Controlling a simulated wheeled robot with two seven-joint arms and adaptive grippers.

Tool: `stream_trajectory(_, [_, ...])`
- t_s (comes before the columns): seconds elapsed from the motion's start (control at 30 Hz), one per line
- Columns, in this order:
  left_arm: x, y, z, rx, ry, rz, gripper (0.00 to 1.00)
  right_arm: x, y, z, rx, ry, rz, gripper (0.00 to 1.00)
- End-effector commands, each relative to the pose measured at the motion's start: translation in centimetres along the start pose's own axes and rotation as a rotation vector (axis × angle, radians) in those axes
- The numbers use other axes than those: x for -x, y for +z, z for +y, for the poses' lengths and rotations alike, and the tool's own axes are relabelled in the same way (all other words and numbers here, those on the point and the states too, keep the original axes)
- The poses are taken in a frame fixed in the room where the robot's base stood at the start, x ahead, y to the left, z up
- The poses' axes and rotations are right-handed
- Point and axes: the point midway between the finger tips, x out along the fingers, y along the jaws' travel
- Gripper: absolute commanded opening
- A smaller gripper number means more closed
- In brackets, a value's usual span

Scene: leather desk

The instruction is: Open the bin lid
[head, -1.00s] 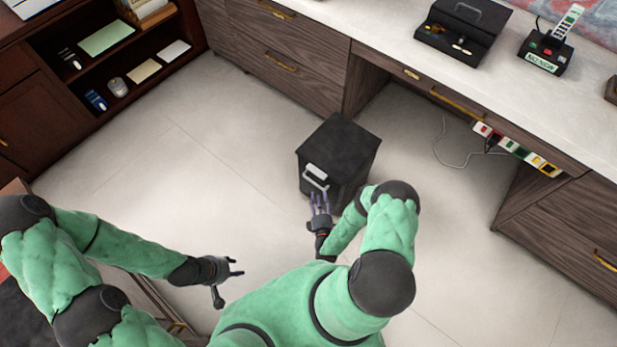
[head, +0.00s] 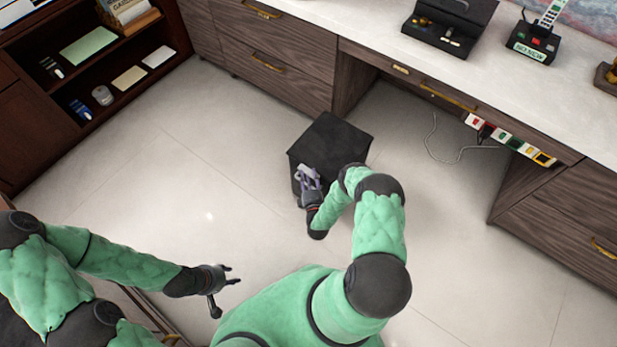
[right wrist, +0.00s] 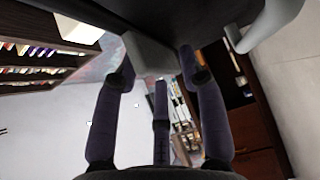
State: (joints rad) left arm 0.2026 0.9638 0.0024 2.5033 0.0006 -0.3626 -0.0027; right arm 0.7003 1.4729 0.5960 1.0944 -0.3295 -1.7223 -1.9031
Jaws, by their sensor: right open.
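The black bin (head: 335,142) stands on the floor with its lid closed, in the middle of the head view. A light grey handle (head: 306,171) is on its near left side. My right gripper (head: 311,180) is at this handle, its purple fingers partly over it. In the right wrist view, the fingers (right wrist: 160,85) are spread, with the dark bin (right wrist: 190,25) and a pale handle part (right wrist: 150,56) just ahead of them. Whether they touch the handle, I cannot tell. My left gripper (head: 222,280) hangs over the floor at the left, away from the bin, its fingers apart.
A white-topped desk (head: 480,90) with wooden drawers runs behind the bin. A power strip (head: 510,140) with a loose cable hangs at its edge. A dark shelf unit (head: 100,85) stands at the left. The floor around the bin is clear.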

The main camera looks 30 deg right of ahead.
Motion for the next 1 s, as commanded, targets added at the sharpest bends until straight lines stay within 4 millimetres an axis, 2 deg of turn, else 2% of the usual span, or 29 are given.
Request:
stream_trajectory(0.07, [0.0,0.0,0.0,0.0,0.0,0.0,0.4,0.0,0.0,0.0,0.0,0.0,0.0,0.41])
stream_trajectory(0.2, [0.0,0.0,0.0,0.0,0.0,0.0,0.4,0.0,0.0,0.0,0.0,0.001,0.0,0.02])
stream_trajectory(0.23, [0.0,0.0,0.0,0.0,0.0,0.0,0.4,0.0,0.0,0.0,0.0,0.001,0.0,0.0])
stream_trajectory(0.47, [0.1,0.0,0.0,0.0,0.0,0.0,0.4,0.0,0.0,0.1,-0.001,0.0,0.0,0.0])
stream_trajectory(0.67, [0.9,0.0,0.3,0.0,0.0,0.0,0.4,-0.1,0.0,1.1,-0.015,-0.013,0.0,0.0])
stream_trajectory(0.87, [3.1,0.1,1.1,0.0,0.0,0.0,0.4,-0.1,0.1,3.5,-0.057,-0.056,0.001,0.0])
stream_trajectory(1.0, [5.3,0.2,1.9,0.0,0.0,0.0,0.4,-0.3,0.3,5.8,-0.101,-0.1,0.0,0.0])
